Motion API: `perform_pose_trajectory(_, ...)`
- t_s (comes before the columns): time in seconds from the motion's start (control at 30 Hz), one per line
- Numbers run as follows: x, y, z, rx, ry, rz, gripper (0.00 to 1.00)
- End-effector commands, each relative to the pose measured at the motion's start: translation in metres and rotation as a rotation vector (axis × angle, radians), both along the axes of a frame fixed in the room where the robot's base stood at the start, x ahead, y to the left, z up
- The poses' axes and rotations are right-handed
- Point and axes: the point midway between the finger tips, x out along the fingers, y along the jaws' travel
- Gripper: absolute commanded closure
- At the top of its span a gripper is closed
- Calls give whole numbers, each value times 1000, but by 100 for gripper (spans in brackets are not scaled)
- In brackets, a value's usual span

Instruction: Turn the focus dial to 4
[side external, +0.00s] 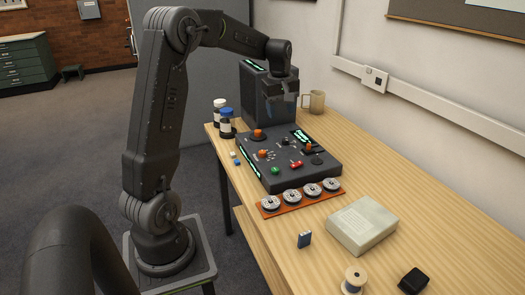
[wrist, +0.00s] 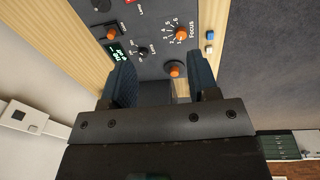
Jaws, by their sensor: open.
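The focus dial is an orange knob (wrist: 181,34) in the wrist view, with the word Focus beside it and a numbered scale from 1 to 6 around it. It also shows near the left side of the dark control panel (side external: 262,153) in the side view. Its pointer is too small to read. My gripper (side external: 284,99) is open and empty, raised above the panel's back edge, apart from the dial. In the wrist view my gripper's fingers (wrist: 163,77) are spread, with another orange knob (wrist: 175,68) showing between them.
The panel also has a black knob (wrist: 142,51), another orange knob (wrist: 112,33), a green button (side external: 275,170) and a red control (side external: 296,165). A dark box (side external: 256,98) stands behind it. Bottles (side external: 227,124) stand left, reels (side external: 291,195) in front, a mug (side external: 313,102) back right.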

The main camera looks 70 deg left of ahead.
Motion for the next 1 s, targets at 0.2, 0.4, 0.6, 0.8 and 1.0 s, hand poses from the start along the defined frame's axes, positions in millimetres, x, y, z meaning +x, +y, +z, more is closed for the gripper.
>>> perform_pose_trajectory(0.2, -6, 90, -54, -69, 58, 341, 45)
perform_pose_trajectory(0.4, -12, 113, -73, -87, 73, 443, 45)
perform_pose_trajectory(0.6, -12, 113, -96, -89, 75, 445, 45)
perform_pose_trajectory(0.8, -12, 113, -138, -89, 76, 443, 45)
perform_pose_trajectory(1.0, -12, 113, -176, -89, 76, 442, 45)
